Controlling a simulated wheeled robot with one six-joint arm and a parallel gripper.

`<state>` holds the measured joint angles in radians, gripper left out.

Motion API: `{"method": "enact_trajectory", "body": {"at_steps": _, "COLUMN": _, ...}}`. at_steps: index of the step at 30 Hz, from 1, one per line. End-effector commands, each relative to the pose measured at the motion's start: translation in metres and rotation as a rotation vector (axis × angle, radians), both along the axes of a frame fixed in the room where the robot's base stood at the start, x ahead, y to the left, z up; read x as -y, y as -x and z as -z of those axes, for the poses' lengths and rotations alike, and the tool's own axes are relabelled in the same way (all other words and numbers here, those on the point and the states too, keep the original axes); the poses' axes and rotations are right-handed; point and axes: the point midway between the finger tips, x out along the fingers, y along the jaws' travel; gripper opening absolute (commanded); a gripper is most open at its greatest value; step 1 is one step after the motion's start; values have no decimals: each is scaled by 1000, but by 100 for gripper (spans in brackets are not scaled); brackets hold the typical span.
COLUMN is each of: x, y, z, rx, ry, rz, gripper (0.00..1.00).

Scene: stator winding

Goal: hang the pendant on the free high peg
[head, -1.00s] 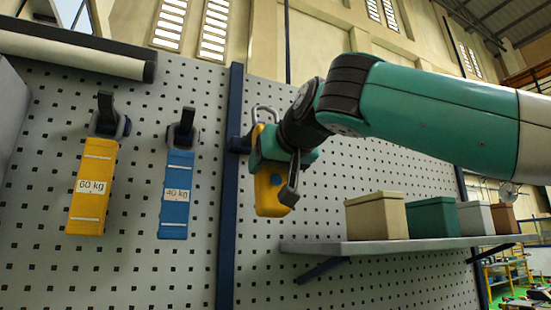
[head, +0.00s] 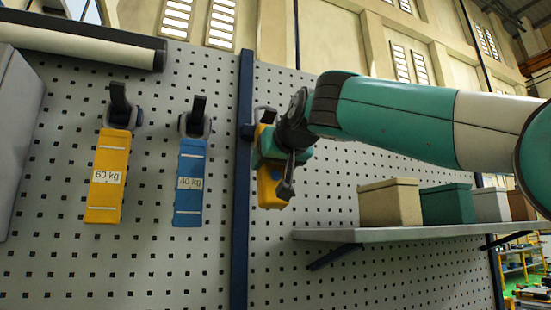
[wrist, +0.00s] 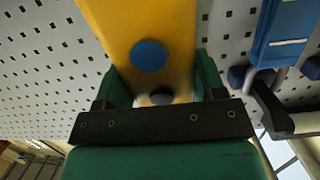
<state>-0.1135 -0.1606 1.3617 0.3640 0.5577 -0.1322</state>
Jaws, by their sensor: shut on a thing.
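The yellow pendant (head: 269,187) hangs upright in my gripper (head: 275,152), with a metal loop at its top. In the wrist view the pendant (wrist: 140,25) is a yellow block with a blue round spot, between the green fingers of my gripper (wrist: 152,90). My gripper hides much of this place. I cannot tell whether the loop is around a peg or apart from it.
A yellow 60 kg block (head: 105,205) and a blue 40 kg block (head: 188,212) hang on pegs at the left of the pegboard (head: 60,265). A dark post (head: 242,240) runs beside the pendant. A shelf (head: 400,232) with several boxes is at the right.

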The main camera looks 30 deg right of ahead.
Motion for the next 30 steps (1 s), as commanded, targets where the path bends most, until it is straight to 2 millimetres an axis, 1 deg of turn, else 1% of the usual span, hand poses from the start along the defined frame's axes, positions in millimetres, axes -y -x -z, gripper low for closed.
{"method": "enact_trajectory", "body": {"at_steps": 14, "x": 6, "y": -29, "z": -1, "rx": 2, "ry": 0, "rz": 1, "gripper": 25}}
{"method": "enact_trajectory", "body": {"at_steps": 15, "x": 7, "y": -30, "z": 4, "rx": 2, "ry": 0, "rz": 1, "gripper": 25}}
{"method": "enact_trajectory", "body": {"at_steps": 24, "x": 8, "y": -38, "z": 16, "rx": 3, "ry": -1, "rz": -1, "gripper": 25}}
{"method": "enact_trajectory", "body": {"at_steps": 30, "x": 8, "y": -40, "z": 18, "rx": 3, "ry": -1, "rz": -1, "gripper": 25}}
